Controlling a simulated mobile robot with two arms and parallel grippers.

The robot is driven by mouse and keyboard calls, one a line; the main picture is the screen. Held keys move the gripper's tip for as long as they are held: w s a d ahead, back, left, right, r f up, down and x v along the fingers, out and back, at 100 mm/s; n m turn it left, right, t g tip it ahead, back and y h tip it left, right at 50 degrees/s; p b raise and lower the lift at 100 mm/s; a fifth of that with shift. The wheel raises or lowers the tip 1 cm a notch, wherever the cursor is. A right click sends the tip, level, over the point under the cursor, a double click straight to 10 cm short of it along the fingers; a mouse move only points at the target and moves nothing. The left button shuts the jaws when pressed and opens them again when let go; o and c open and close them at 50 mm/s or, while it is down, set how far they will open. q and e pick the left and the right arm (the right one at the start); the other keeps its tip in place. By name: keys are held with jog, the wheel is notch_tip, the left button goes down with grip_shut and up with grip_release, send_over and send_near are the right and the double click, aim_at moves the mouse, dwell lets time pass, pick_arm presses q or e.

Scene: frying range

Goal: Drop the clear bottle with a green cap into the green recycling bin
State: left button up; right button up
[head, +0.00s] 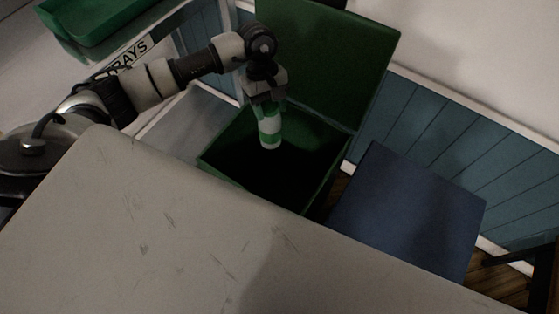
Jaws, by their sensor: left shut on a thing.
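My left gripper (268,101) reaches in from the left and points down, shut on the bottle (269,131). The bottle is pale with a green band, and its upper part is between the fingers. I cannot make out its cap. The bottle hangs over the opening of the green recycling bin (225,171), near the bin's back left part. The bin's lid (340,60) stands open against the wall side. The inside of the bin is dark, and its contents cannot be told. My right gripper is not in view.
A large pale scuffed surface (150,230) fills the front and covers the bin's near side. A blue box-like thing (410,210) stands right of the bin. A green tray (100,25) sits at upper left above a "TRAYS" sign (125,58). Blue panelled wall lies behind.

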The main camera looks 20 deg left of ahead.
pick_arm(q)
jog(key=shift+f, duration=0.45)
jog(key=shift+f+b, duration=1.1)
jog(key=shift+f, duration=1.3)
jog(key=o, duration=1.2)
jog(key=v, duration=1.1)
jog(key=shift+f, duration=0.1)
